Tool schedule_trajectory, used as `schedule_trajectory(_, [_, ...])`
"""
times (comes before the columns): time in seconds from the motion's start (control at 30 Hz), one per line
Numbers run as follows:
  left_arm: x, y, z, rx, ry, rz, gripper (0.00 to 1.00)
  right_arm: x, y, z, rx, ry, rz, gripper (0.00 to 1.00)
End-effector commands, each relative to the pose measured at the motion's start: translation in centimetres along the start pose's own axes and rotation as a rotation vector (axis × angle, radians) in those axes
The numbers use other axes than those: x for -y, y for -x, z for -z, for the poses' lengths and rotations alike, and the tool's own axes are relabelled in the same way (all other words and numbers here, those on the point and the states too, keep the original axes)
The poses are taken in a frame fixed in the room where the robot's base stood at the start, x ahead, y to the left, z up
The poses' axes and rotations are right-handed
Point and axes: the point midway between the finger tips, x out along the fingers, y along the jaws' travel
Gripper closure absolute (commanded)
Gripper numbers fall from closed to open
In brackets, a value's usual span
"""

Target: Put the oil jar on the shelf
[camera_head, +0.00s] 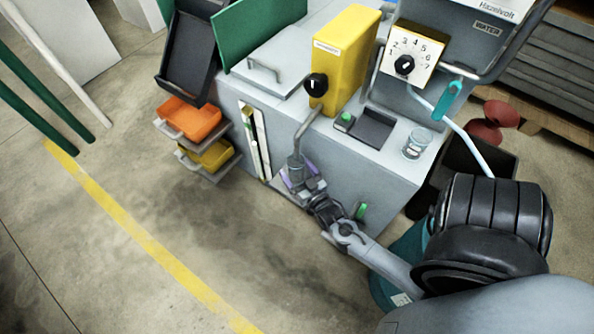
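A small clear glass jar (417,142), likely the oil jar, stands upright on the right end of the grey machine's top (395,160). My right gripper (298,177) is at the machine's front, well left of and lower than the jar, and does not touch it. Its purple-padded fingers are close to the lower end of a bent grey pipe (297,150); whether they grip anything is unclear. Small shelves (208,172) with bins are at the machine's left side; I cannot tell whether these are the task's shelf. My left gripper is out of view.
An orange bin (190,120) and a yellow bin (208,155) sit on the left side. A yellow box (343,55) and a dial panel (411,55) rise from the machine. A yellow line (140,235) crosses open floor at left.

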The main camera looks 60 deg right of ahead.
Motion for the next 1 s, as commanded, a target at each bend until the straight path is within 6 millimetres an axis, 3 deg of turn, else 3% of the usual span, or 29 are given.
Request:
schedule_trajectory(0.37, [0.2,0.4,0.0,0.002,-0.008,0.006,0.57,0.0,0.3,0.6,0.002,0.000,0.000,0.11])
schedule_trajectory(1.0, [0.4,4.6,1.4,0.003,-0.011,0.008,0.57,0.0,10.5,0.6,0.002,0.000,0.000,0.11])
